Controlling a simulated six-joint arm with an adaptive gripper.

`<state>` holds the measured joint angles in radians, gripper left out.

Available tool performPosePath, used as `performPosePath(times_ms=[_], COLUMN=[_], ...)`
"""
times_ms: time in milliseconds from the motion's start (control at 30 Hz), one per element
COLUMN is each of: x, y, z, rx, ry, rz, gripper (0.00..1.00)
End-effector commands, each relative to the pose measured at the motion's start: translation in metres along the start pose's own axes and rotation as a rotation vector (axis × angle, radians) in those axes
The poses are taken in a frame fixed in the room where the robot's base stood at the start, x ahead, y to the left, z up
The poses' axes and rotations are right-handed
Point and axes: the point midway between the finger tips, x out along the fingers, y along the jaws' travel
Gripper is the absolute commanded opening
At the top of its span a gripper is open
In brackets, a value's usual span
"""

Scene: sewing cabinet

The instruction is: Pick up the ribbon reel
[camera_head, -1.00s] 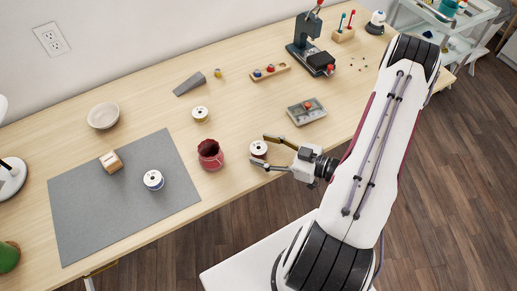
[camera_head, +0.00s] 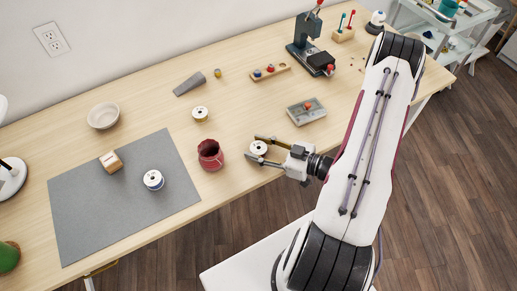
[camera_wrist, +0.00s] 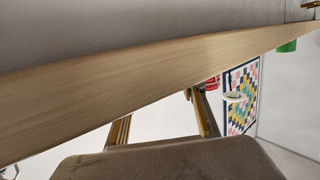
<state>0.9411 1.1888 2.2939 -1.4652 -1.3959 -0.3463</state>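A small white-flanged reel (camera_head: 258,148) with a dark core stands near the table's front edge, right of the red cup. My gripper (camera_head: 259,148) is low over the table, its two fingers spread on either side of this reel. I cannot tell whether the fingers touch it. Two similar reels stand elsewhere: a white and blue one (camera_head: 154,180) on the grey mat and a white and tan one (camera_head: 200,113) farther back. In the wrist view my gripper (camera_wrist: 160,122) shows its fingers apart, with a pale area between them that I cannot identify.
The dark red cup (camera_head: 210,155) stands close left of the gripper. The grey mat (camera_head: 100,220), with a wooden block (camera_head: 111,162), covers the left front.

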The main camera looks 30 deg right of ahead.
Motion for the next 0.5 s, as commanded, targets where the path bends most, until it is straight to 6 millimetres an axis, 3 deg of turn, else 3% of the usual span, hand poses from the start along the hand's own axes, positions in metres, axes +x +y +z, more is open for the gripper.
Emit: performPosePath(times_ms=[67,500], x=[0.0,-0.0004], y=[0.0001,0.0002], z=[-0.0001,-0.0018], rx=[0.0,-0.001], ry=[0.0,0.0], rz=[0.0,0.0], gripper=[0.19,0.19])
